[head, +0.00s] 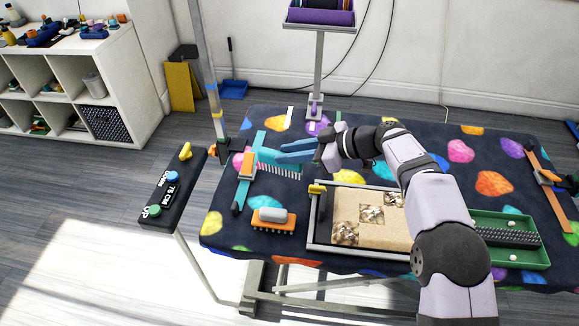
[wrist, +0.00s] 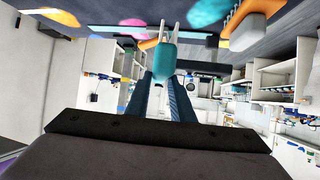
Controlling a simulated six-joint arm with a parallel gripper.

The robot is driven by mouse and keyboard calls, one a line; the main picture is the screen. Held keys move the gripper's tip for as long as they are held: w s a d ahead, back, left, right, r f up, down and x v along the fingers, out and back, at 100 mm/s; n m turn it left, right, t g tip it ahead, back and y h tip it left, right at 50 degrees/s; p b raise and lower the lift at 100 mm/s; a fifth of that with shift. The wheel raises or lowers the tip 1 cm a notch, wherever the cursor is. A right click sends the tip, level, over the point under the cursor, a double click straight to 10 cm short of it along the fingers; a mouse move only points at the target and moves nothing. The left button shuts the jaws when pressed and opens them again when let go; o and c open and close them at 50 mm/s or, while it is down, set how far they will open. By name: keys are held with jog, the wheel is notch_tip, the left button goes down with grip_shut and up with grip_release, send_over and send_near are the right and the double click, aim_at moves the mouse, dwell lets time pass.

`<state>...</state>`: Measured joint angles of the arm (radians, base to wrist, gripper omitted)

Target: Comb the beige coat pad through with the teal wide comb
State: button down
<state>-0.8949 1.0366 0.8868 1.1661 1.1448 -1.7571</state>
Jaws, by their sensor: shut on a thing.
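My gripper (head: 281,152) has two blue fingers and is shut on the teal wide comb (head: 268,158). The comb is over the left part of the table, its pale teeth pointing down; I cannot tell whether they touch the mat. In the wrist view, the teal handle (wrist: 162,66) sits between the fingertips (wrist: 164,82). The beige coat pad (head: 372,236) lies in a grey frame at the front middle of the table, to the right of the comb and nearer the camera. Several tangled brown-and-white patches show on the pad in a diagonal row. My arm hides part of its right side.
An orange brush with a grey top (head: 272,219) lies left of the pad. A green tray (head: 519,253) holds a dark bristled strip at the right. A yellow clip (head: 317,189) sits on the frame's left corner.

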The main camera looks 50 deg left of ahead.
notch_tip(320, 180, up, 3)
jog(key=shift+f, duration=0.2)
jog(key=shift+w+r, duration=0.15)
jog(key=w+d+r+m+t+y+p, duration=0.1)
jog(key=w+d+r+p, duration=0.15)
jog(key=w+d, duration=0.3)
jog(key=w+d+r+m+t+p, duration=0.1)
jog(key=w+d+r+m+t, duration=0.2)
jog(key=w, duration=0.4)
jog(key=w+d+r+y+p, duration=0.1)
jog(key=w+d+r+p, duration=0.15)
jog(key=w+d, duration=0.3)
jog(key=s+d+f+p, duration=0.1)
jog(key=s+d+f, duration=0.15)
jog(key=d, duration=0.55)
jog(key=s+d+f+n+g+h, duration=0.3)
jog(key=s+d+f+n+g, duration=0.1)
jog(key=s, duration=0.6)
jog(key=shift+s+d+n+g+h, duration=0.15)
jog(key=shift+d+n+g+h, duration=0.15)
jog(key=shift+d+n+g, duration=0.55)
jog(key=shift+a+n, duration=0.15)
jog(key=shift+n, duration=0.2)
